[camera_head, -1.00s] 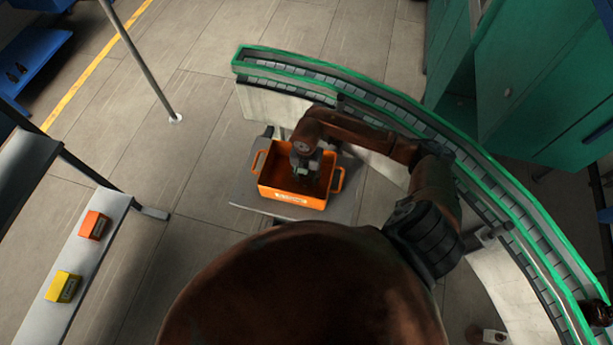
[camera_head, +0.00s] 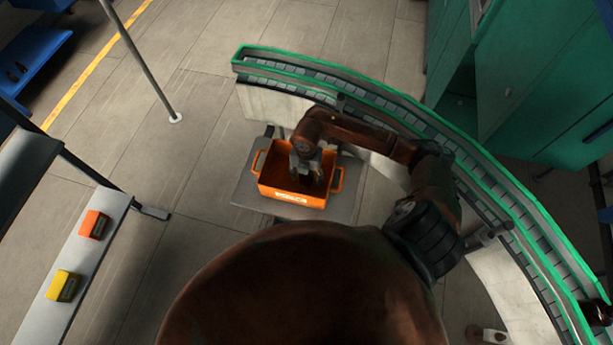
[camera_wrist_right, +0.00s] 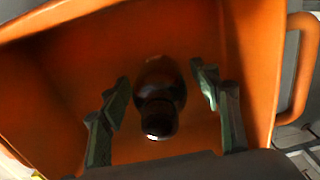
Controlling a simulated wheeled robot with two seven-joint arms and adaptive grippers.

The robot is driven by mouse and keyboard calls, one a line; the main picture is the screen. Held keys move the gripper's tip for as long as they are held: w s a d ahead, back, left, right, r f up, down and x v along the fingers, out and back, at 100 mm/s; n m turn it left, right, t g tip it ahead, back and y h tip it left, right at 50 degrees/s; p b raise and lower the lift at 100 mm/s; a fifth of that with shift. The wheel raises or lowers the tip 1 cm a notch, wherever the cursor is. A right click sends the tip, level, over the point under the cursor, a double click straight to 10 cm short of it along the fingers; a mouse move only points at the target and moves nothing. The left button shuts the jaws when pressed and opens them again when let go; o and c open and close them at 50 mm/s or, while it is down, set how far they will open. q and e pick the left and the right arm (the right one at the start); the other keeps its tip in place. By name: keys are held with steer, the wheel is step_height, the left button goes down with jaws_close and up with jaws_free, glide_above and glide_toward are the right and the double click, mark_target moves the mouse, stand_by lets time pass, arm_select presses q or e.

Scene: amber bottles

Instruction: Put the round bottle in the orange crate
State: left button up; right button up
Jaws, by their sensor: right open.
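The orange crate (camera_head: 292,197) stands on a small grey table in the middle of the head view. My right gripper (camera_head: 308,178) reaches down into the crate from above. In the right wrist view, a dark round bottle (camera_wrist_right: 158,95) is inside the crate, between the fingers of the right gripper (camera_wrist_right: 165,100). The fingers are spread, with a gap on each side of the bottle. The crate's orange walls (camera_wrist_right: 60,75) surround it. In the head view my gripper hides the bottle. My left gripper is not in view.
A curved conveyor with green rails (camera_head: 440,130) runs behind and right of the crate. A dark bottle (camera_head: 597,312) is at its lower right end. An orange box (camera_head: 94,225) and a yellow box (camera_head: 63,286) sit on a shelf at left.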

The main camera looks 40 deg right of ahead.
step_height(320, 180, up, 12)
steer(key=shift+r, duration=0.1)
stand_by(0.5)
